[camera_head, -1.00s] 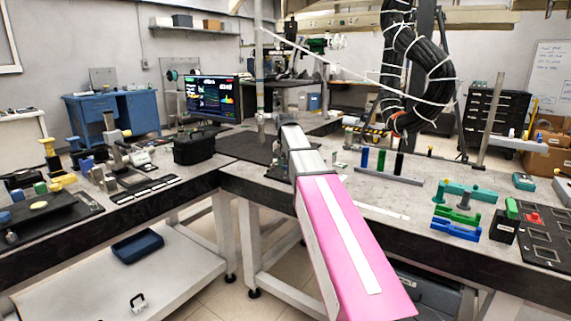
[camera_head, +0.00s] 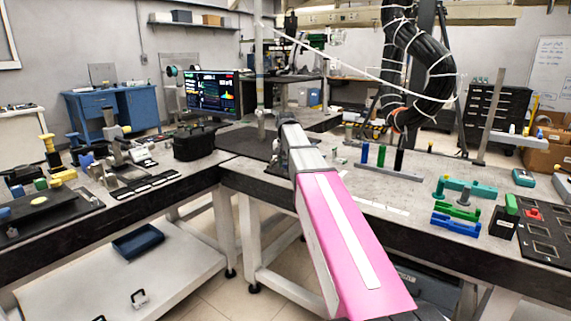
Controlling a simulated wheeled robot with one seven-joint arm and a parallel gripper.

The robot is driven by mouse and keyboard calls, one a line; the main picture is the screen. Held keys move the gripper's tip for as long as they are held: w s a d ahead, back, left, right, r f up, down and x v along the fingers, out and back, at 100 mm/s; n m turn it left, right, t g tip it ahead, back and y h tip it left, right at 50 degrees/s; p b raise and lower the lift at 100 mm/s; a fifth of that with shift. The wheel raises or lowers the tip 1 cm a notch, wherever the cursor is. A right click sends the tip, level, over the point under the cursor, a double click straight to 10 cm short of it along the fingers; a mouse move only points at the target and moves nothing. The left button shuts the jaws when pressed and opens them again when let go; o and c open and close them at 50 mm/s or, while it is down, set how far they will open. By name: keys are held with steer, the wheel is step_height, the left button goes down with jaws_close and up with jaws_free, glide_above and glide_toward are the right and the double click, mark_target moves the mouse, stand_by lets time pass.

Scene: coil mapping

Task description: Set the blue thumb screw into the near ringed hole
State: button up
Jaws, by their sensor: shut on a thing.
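My pink arm link (camera_head: 350,250) with a white stripe reaches from the bottom of the picture over the right bench. Its grey far end (camera_head: 293,137) is above that bench near the corner. My gripper does not show, and the arm may hide it. I cannot pick out the blue thumb screw or the near ringed hole. A blue upright cylinder (camera_head: 365,153) stands in a grey strip on the right bench, but I cannot tell it is a screw.
A black case (camera_head: 194,143) stands on the left bench among small fixtures. Blue and green brackets (camera_head: 456,225) and a black socket plate (camera_head: 537,240) lie at the right. A thick black cable bundle (camera_head: 405,60) hangs over the right bench. A blue tray (camera_head: 138,241) lies below the left bench.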

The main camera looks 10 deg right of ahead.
steer(key=shift+f, duration=1)
stand_by(0.6)
steer(key=m, duration=0.5)
steer(key=o, duration=1)
steer(key=shift+o, duration=0.2)
steer(key=shift+r, duration=0.1)
